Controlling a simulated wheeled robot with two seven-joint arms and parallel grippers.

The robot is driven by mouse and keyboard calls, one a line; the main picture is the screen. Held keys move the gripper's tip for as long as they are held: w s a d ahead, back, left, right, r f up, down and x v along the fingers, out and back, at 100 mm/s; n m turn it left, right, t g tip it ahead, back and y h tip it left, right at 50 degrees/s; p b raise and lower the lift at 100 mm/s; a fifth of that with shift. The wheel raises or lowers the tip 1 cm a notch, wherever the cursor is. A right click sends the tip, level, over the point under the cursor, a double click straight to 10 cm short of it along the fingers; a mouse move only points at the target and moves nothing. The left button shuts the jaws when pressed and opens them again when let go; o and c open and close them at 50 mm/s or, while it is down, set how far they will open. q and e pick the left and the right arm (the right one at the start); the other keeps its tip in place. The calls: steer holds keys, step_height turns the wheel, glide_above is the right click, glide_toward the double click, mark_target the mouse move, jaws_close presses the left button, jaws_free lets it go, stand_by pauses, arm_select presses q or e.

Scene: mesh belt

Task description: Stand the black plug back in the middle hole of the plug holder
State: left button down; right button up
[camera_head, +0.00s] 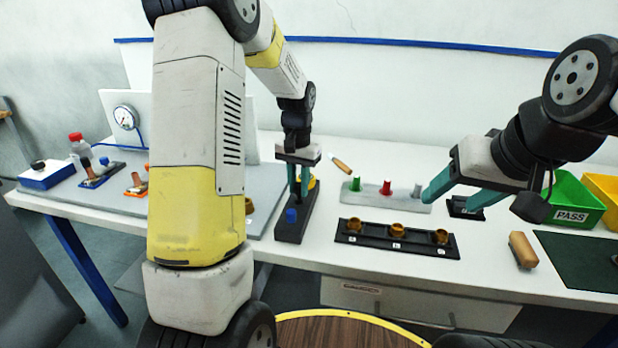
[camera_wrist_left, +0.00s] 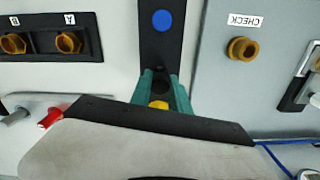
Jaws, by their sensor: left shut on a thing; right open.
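The plug holder (camera_head: 290,232) is a long dark block in the middle of the table. A blue plug (camera_head: 291,215) stands at its near end, and it also shows in the left wrist view (camera_wrist_left: 163,21). A yellow plug (camera_wrist_left: 158,104) is at the far end, partly hidden by my left gripper. My left gripper (camera_head: 298,194) points down over the middle of the holder, shut on the black plug (camera_wrist_left: 160,86). The plug lies between blue and yellow; its lower end is hidden, so I cannot tell whether it is in the hole. My right gripper (camera_head: 450,203) is open and empty.
A black strip with brass cups (camera_head: 397,230) lies right of the holder. Behind it is a grey plate (camera_head: 405,200) with green, red and grey plugs. A brass CHECK socket (camera_wrist_left: 242,48) is on the grey board beside the holder. A green PASS bin (camera_head: 575,205) stands at right.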

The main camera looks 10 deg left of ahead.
mark_target(299, 184)
arm_select(q)
steer(key=shift+f, duration=1.3)
stand_by(0.4)
steer(key=c, duration=1.1)
jaws_free()
steer(key=shift+c, duration=0.2)
steer(key=shift+r, duration=3.85)
